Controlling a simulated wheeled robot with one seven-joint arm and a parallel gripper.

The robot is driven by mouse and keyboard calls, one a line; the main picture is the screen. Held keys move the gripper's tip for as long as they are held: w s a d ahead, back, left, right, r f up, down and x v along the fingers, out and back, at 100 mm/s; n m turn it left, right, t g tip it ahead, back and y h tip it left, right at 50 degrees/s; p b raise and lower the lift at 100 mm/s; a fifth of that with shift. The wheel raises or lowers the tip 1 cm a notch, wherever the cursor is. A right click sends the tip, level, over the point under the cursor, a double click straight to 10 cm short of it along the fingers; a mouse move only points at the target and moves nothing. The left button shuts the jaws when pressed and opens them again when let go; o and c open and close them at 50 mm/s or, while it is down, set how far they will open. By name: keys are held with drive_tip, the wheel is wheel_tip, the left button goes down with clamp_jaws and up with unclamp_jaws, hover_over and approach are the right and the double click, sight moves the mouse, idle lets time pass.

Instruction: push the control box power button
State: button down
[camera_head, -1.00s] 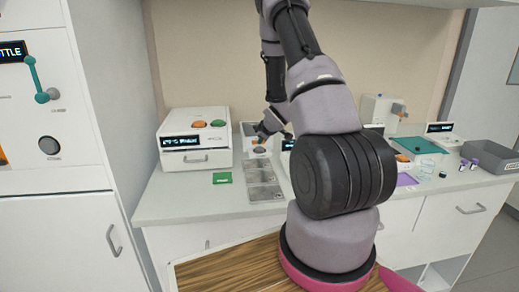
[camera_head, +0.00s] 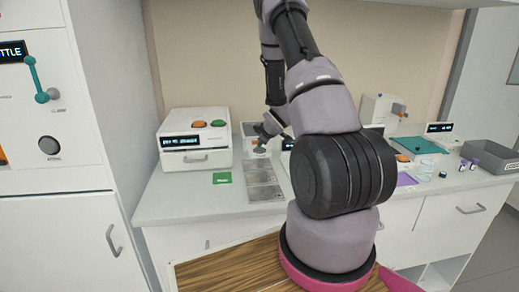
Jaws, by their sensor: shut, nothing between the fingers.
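My gripper (camera_head: 260,148) is shut and empty, its tip pointing down at a small white box (camera_head: 248,129) at the back of the counter, left of my arm. The tip covers the spot on the box's front where a button showed earlier. I cannot tell whether it touches the button. Which unit is the control box is not clear from any readable label. A larger white box (camera_head: 196,155) to the left has a display, an orange button (camera_head: 199,125) and a green button (camera_head: 218,123). A dark display (camera_head: 288,145) right of the gripper is partly hidden by my arm.
Grey plates (camera_head: 264,177) and a green card (camera_head: 222,178) lie on the white counter (camera_head: 185,203). A tall cabinet (camera_head: 50,225) stands at left.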

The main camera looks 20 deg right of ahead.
sight(261, 149)
drive_tip(key=shift+f, duration=0.35)
drive_tip(key=shift+r, duration=0.15)
idle(0.3)
drive_tip(key=shift+r, duration=0.8)
drive_tip(key=shift+r, duration=0.15)
drive_tip(key=shift+r, duration=2.9)
